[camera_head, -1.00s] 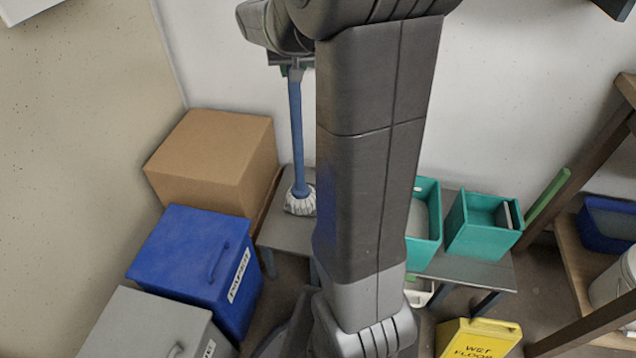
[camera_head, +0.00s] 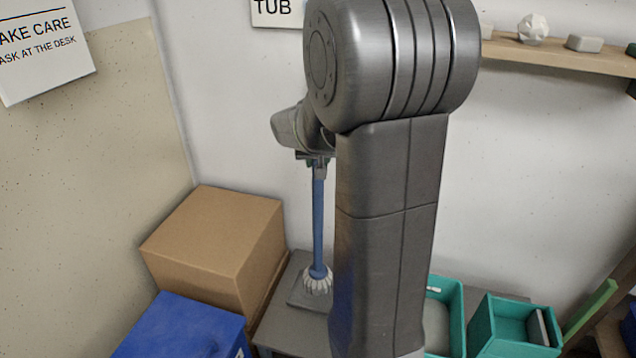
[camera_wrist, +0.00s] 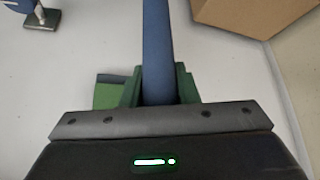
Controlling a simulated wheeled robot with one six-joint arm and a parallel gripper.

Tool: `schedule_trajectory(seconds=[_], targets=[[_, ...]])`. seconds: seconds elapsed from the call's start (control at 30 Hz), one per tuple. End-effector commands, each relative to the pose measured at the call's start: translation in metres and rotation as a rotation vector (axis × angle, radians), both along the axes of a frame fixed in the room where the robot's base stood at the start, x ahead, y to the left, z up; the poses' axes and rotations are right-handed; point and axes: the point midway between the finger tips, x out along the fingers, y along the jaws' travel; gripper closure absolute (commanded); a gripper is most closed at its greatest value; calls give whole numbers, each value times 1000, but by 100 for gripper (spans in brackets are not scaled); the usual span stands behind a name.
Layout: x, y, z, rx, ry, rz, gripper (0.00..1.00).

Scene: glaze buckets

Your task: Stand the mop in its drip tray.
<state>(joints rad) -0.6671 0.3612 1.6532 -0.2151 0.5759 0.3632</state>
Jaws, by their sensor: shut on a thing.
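The mop has a blue handle (camera_head: 318,220) and a white, stringy head (camera_head: 317,281). It hangs close to upright over the grey bench at the left of my arm in the head view. My gripper (camera_head: 318,160) is shut on the top part of the handle. In the wrist view the green fingers of my gripper (camera_wrist: 158,88) close around the blue handle (camera_wrist: 157,40). A flat, darker grey tray (camera_head: 300,299) lies on the bench under the mop head. I cannot tell whether the head touches it. My arm hides the area just to the right.
A cardboard box (camera_head: 205,240) and a blue lidded bin (camera_head: 180,330) stand left of the bench. Teal buckets (camera_head: 505,325) stand to the right, past my arm. A wall shelf (camera_head: 560,55) is at upper right. A wall is behind.

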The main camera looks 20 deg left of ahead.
Motion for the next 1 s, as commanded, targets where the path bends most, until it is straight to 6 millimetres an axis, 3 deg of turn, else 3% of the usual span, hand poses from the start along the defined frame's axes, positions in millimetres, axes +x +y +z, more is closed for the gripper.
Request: schedule_trajectory(seconds=[0.1,0.2,0.67,0.7,0.77,1.0], targets=[[0,0,-25,-3,3,-1,100],[0,0,-35,-1,2,0,100],[0,0,-43,0,0,0,100],[0,0,-42,0,1,0,65],[0,0,-42,-1,2,0,53],[0,0,-42,-1,2,0,51]])
